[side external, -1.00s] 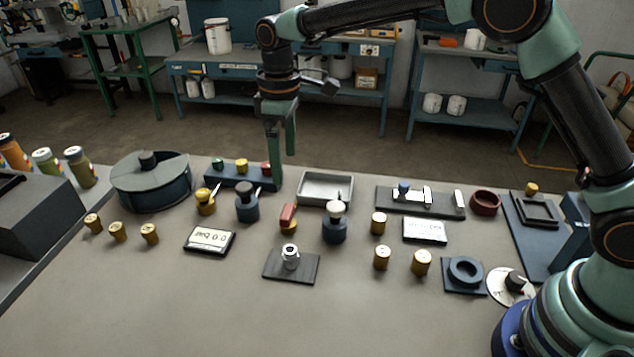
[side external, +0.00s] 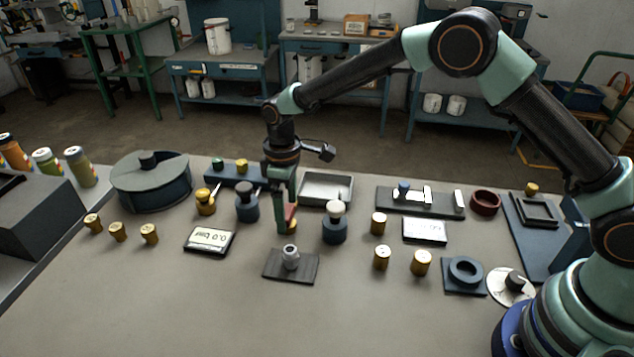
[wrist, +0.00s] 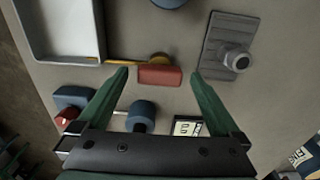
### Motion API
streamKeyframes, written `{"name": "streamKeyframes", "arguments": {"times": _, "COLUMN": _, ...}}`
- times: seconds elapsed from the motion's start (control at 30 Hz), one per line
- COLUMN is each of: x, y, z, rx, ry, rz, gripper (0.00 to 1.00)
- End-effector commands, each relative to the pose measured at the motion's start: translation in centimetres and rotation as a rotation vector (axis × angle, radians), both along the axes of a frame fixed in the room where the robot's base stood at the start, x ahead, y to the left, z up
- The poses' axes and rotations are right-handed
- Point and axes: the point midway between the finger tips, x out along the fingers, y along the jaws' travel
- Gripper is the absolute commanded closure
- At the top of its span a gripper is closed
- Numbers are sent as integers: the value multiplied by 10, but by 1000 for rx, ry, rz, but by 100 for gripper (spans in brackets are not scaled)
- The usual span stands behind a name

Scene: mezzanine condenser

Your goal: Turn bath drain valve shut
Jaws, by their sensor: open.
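A valve with a red bar handle (wrist: 160,75) on a brass body (wrist: 159,58) stands on the bench. No label on it can be read. My gripper (wrist: 160,73) is open, with one green finger on each side of the red handle and a gap to each. In the side view my gripper (side external: 283,226) points down at the valve, low over the bench. Its fingers cover most of the valve there, and only part of the red handle (side external: 292,213) shows. Whether the fingertips are level with the handle cannot be told.
Blue knobbed posts stand at left (side external: 246,207) and right (side external: 335,228) of the valve. A grey tray (side external: 326,202) lies behind, and a dark plate with a metal fitting (side external: 290,258) in front. A display box (side external: 209,241) sits at left. The front bench is clear.

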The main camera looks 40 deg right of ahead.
Motion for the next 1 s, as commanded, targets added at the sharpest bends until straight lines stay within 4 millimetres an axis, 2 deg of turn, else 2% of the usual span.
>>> {"name": "streamKeyframes", "arguments": {"times": 0.23, "x": 0, "y": 0, "z": -1, "rx": 0, "ry": 0, "rz": 0, "gripper": 0}}
{"name": "streamKeyframes", "arguments": {"times": 0.27, "x": 0, "y": 0, "z": -1, "rx": 0, "ry": 0, "rz": 0, "gripper": 8}}
{"name": "streamKeyframes", "arguments": {"times": 0.3, "x": 0, "y": 0, "z": -1, "rx": 0, "ry": 0, "rz": 0, "gripper": 23}}
{"name": "streamKeyframes", "arguments": {"times": 0.47, "x": 0, "y": 0, "z": -1, "rx": 0, "ry": 0, "rz": 0, "gripper": 84}}
{"name": "streamKeyframes", "arguments": {"times": 0.77, "x": 0, "y": 0, "z": 0, "rx": 0, "ry": 0, "rz": -32, "gripper": 86}}
{"name": "streamKeyframes", "arguments": {"times": 1.0, "x": 0, "y": 0, "z": 0, "rx": 0, "ry": 0, "rz": -161, "gripper": 86}}
